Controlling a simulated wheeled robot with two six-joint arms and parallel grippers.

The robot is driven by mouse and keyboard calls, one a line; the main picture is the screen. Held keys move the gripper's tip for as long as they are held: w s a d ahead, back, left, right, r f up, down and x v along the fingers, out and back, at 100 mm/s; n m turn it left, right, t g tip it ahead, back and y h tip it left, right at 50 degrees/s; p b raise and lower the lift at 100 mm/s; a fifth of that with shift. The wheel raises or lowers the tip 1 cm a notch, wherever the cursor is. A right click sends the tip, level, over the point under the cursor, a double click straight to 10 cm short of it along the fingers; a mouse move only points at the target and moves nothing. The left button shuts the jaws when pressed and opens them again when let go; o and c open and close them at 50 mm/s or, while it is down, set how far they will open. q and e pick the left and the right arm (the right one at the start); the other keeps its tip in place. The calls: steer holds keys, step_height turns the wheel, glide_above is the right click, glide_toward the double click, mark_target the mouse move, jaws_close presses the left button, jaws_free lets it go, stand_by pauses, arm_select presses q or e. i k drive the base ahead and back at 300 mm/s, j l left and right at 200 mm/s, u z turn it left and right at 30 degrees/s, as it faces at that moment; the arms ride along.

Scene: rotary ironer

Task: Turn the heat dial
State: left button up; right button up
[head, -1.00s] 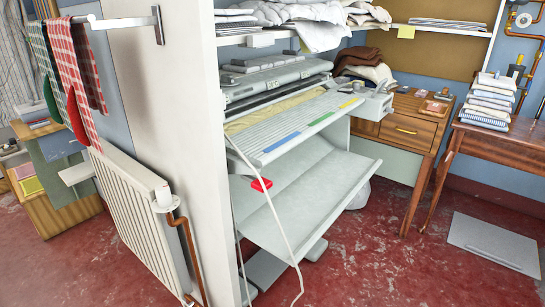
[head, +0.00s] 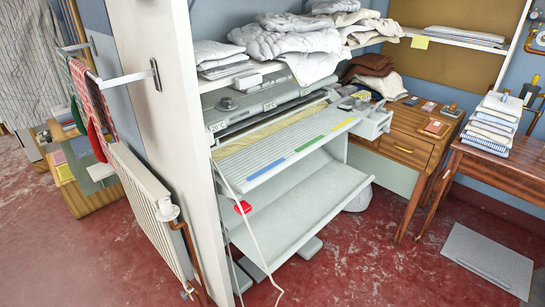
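The rotary ironer (head: 290,135) stands in the middle of the head view, in an alcove behind a white partition. A small dark round knob (head: 229,104) sits near the left end of its grey top housing; it looks like a dial, but I cannot read its setting. Small labels with degree marks show on the housing front. The slatted feed board has blue, green and yellow strips along its front edge. Neither of my grippers is in view.
A white partition (head: 165,130) and a radiator (head: 150,205) stand left of the ironer. Folded laundry (head: 290,42) lies on the shelf above. A white cord hangs down the ironer's left front. A wooden drawer cabinet (head: 405,149) stands to the right. The red floor in front is open.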

mark_target(357, 101)
steer(key=i+l+z, duration=0.1)
steer(key=i+l, duration=0.55)
steer(key=i+l+z, duration=0.15)
steer(key=i+l, duration=0.5)
steer(key=l, duration=0.15)
steer(key=i+l+z, duration=0.1)
steer(key=i+l, duration=0.5)
steer(key=i+l+z, duration=0.15)
steer(key=i+l, duration=0.4)
steer(key=i, duration=0.3)
steer(key=u, duration=2.1)
